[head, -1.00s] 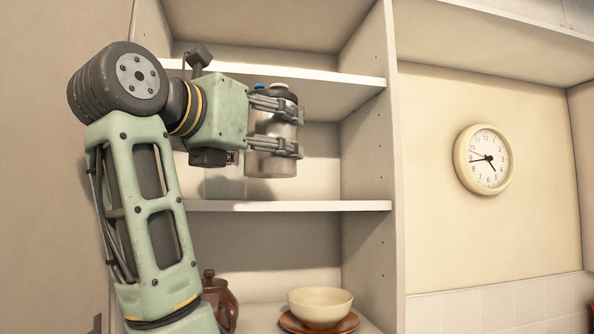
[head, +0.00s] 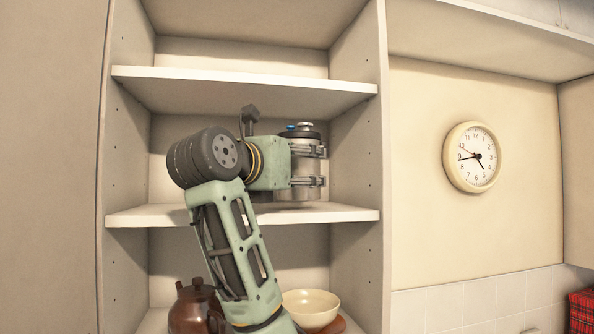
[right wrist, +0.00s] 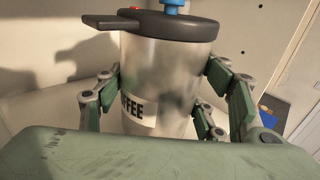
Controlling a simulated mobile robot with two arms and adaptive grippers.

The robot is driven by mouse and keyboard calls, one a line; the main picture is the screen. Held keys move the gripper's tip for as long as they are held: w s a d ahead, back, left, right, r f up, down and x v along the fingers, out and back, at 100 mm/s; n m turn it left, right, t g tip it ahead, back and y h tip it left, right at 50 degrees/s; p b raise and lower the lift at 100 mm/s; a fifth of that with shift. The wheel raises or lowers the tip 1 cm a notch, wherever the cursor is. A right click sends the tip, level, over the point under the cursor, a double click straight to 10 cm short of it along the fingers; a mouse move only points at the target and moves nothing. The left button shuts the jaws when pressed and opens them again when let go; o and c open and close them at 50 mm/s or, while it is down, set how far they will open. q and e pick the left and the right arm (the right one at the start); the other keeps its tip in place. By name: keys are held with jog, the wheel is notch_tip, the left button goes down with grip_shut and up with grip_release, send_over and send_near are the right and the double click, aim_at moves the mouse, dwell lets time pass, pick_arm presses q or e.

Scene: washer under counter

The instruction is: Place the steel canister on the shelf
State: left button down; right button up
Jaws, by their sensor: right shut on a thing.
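The steel canister (head: 297,190) has a dark lid and is in the middle compartment of the shelf unit, partly hidden by my gripper. In the right wrist view the canister (right wrist: 170,75) shows a black lid with a side handle, a blue knob and a label ending in "FFEE". My right gripper (head: 310,166) is shut around its body from the left. The canister looks upright, with its base at about the height of the middle shelf (head: 345,214); I cannot tell whether it touches. My left gripper is not in view.
The upper shelf board (head: 240,88) lies above my arm. Below are a brown teapot (head: 190,306) and a cream bowl (head: 312,306). The shelf's right side wall (head: 355,150) is close to the canister. A clock (head: 472,157) hangs at right.

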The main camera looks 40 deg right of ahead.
jog(key=shift+d+f, duration=0.15)
jog(key=shift+f, duration=0.6)
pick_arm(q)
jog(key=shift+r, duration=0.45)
pick_arm(e)
jog(key=shift+f, duration=0.15)
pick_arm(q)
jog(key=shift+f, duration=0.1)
pick_arm(e)
jog(key=o, duration=2)
jog(key=shift+s, duration=0.1)
